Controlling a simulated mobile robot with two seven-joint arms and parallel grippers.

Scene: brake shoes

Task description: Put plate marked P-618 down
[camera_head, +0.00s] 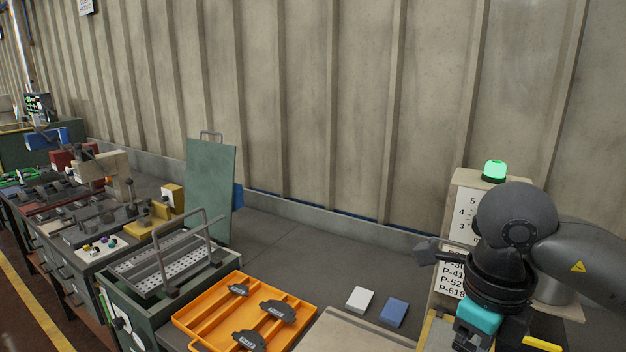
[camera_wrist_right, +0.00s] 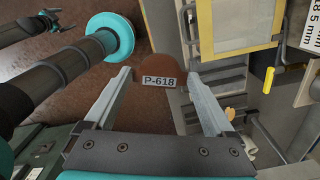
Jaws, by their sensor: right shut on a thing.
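The plate marked P-618 (camera_wrist_right: 146,69) is a brown piece with a rounded top and a white label that faces the camera in the right wrist view. My right gripper (camera_wrist_right: 160,77) is shut on it, with one pale finger on each side. What lies below the plate is hard to make out against the brown background. In the head view my right arm comes in from the right. Its gripper end is at the bottom edge, and the plate cannot be made out there.
An orange tray (camera_head: 185,321) with several dark shoes stands on the bench. A white block (camera_head: 360,299) and a blue block (camera_head: 393,312) lie to its right. A listing board with a green lamp (camera_head: 494,170) stands behind my right arm. The dark bench behind the blocks is clear.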

